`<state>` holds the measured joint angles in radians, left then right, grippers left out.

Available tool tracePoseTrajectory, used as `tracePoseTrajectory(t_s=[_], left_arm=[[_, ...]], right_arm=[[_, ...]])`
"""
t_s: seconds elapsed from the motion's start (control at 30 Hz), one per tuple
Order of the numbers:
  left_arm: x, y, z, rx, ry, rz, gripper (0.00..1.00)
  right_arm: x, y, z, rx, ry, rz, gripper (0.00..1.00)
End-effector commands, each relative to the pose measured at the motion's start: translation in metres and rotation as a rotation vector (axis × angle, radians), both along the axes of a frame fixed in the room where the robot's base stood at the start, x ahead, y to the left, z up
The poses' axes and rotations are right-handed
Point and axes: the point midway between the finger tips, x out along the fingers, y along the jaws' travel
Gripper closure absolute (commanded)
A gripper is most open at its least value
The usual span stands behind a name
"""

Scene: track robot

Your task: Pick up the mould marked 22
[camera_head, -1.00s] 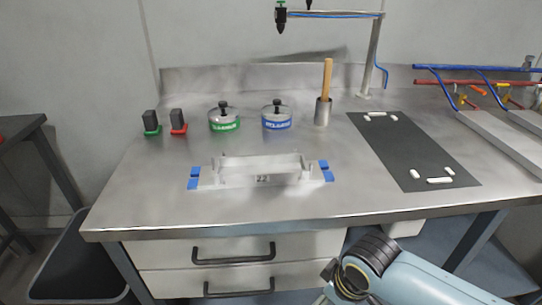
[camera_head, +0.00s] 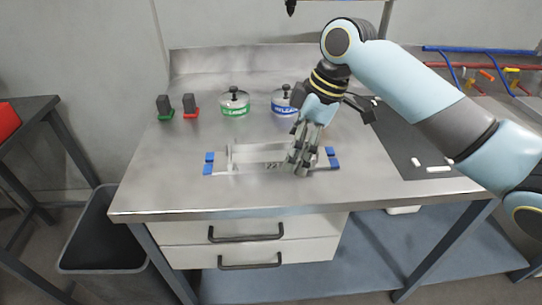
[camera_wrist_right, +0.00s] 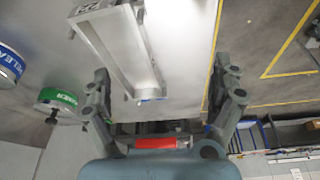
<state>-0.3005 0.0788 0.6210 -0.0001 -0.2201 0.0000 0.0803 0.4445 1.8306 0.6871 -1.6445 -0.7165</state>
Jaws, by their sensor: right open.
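The mould marked 22 (camera_head: 250,167) is a long, pale metal trough lying on the steel table between blue corner pieces. Its number faces the front. It also shows in the wrist view (camera_wrist_right: 149,62), with the 22 at its upper left edge. My right gripper (camera_head: 301,168) reaches down over the right part of the mould and hides some of it. Its fingers are open and apart in the wrist view (camera_wrist_right: 160,72), with the mould's end between and beyond them. I cannot tell whether they touch it. My left gripper is not in view.
A green-labelled pot (camera_head: 235,103) and a blue-labelled pot (camera_head: 284,101) stand behind the mould. Two dark blocks with green (camera_head: 164,108) and red (camera_head: 190,106) bases stand back left. A dark mat (camera_head: 405,150) with white pieces lies right. The table's front left is clear.

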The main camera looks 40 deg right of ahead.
Motion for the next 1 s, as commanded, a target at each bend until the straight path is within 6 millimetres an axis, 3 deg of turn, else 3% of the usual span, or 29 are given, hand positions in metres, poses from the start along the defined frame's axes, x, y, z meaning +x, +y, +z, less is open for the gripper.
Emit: tracePoseTrajectory(t_s=[0.03, 0.1, 0.23, 0.5, 0.67, 1.0], left_arm=[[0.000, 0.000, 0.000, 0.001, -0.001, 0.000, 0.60], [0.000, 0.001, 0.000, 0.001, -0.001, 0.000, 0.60], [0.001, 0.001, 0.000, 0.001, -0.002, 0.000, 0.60], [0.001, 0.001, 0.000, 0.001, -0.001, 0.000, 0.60], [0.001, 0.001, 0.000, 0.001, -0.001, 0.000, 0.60], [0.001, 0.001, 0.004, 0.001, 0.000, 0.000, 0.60]], right_arm=[[0.017, -0.011, 0.012, 0.010, -0.013, 0.037, 0.06], [0.033, -0.022, 0.025, 0.030, -0.028, 0.089, 0.06], [0.048, -0.028, 0.032, 0.057, -0.043, 0.138, 0.06], [0.058, -0.014, -0.005, 0.062, -0.046, 0.146, 0.06], [0.060, -0.009, -0.016, 0.061, -0.045, 0.146, 0.06], [0.068, 0.010, -0.057, 0.060, -0.045, 0.145, 0.06]])
